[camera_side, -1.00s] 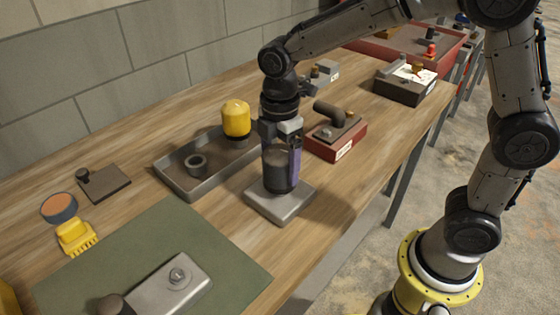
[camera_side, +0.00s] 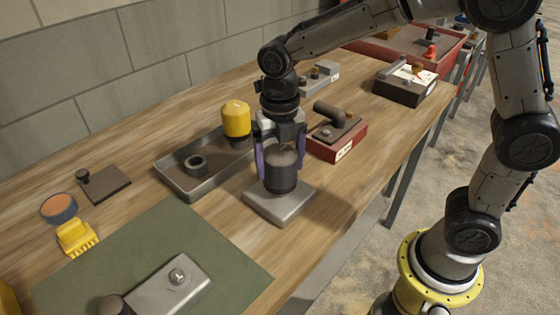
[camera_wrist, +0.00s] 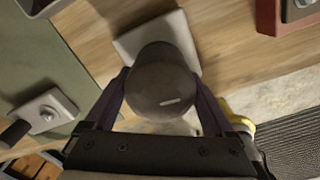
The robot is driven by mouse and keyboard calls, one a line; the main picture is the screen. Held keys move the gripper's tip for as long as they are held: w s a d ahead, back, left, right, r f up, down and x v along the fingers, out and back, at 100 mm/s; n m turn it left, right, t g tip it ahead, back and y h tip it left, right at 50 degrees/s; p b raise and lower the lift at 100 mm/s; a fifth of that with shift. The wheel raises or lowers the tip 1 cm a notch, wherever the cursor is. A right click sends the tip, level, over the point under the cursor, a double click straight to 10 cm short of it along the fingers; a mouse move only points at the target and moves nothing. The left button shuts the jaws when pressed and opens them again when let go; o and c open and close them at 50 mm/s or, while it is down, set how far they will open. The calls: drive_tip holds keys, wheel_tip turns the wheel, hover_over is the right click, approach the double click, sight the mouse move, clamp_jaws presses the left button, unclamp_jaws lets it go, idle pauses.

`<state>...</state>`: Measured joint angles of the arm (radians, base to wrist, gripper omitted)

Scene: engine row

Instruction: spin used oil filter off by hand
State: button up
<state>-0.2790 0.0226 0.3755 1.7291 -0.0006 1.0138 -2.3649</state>
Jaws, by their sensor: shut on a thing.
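The used oil filter (camera_side: 281,172) is a dark grey canister with a domed top. It stands upright on a square light-grey block (camera_side: 275,205) on the bench. My gripper (camera_side: 275,165) points straight down over it and is shut on the filter, one purple finger on each side. In the wrist view the filter (camera_wrist: 163,85) sits between the two fingers, with a small light mark on its top. The joint between the filter and the block is hard to make out.
Behind and left, a grey tray (camera_side: 172,181) holds a dark ring (camera_side: 196,165) and a yellow canister (camera_side: 236,120). A red box with a dark pipe (camera_side: 338,138) stands close on the right. A green mat (camera_side: 215,235) lies front left.

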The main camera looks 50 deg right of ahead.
idle(0.4)
drive_tip(key=o, duration=1.5)
